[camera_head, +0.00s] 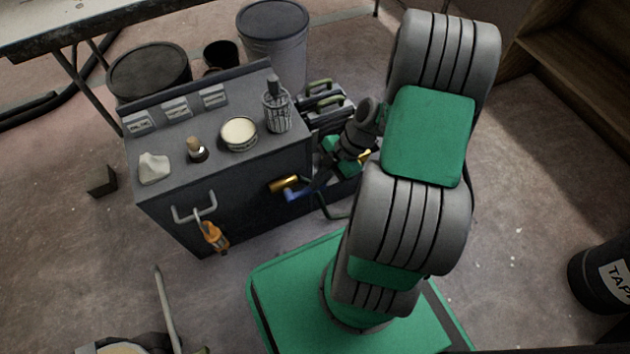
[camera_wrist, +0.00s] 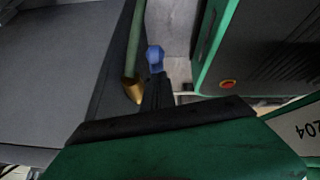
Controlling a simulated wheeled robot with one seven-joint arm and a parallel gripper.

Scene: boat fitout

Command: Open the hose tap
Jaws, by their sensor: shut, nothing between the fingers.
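The brass hose tap (camera_head: 284,184) sticks out from the front of the dark grey cabinet, near its right corner. Its blue lever (camera_head: 293,195) shows just below and right of the brass body. In the wrist view the brass tap (camera_wrist: 132,90) lies left of my fingers, and the blue lever (camera_wrist: 154,57) is right at their tips. My gripper (camera_wrist: 157,80) is shut with nothing between its fingers. Its tips look close against the lever; I cannot tell whether they touch it. In the head view my gripper (camera_head: 308,189) is small and dark beside the tap.
The cabinet top (camera_head: 182,158) holds a tin (camera_head: 239,133), a caged bottle (camera_head: 277,108) and a pale lump (camera_head: 154,168). An orange-handled item (camera_head: 214,236) hangs at the front handle (camera_head: 193,208). A green hose (camera_wrist: 135,38) runs by the tap. Toolboxes (camera_head: 325,98) stand behind.

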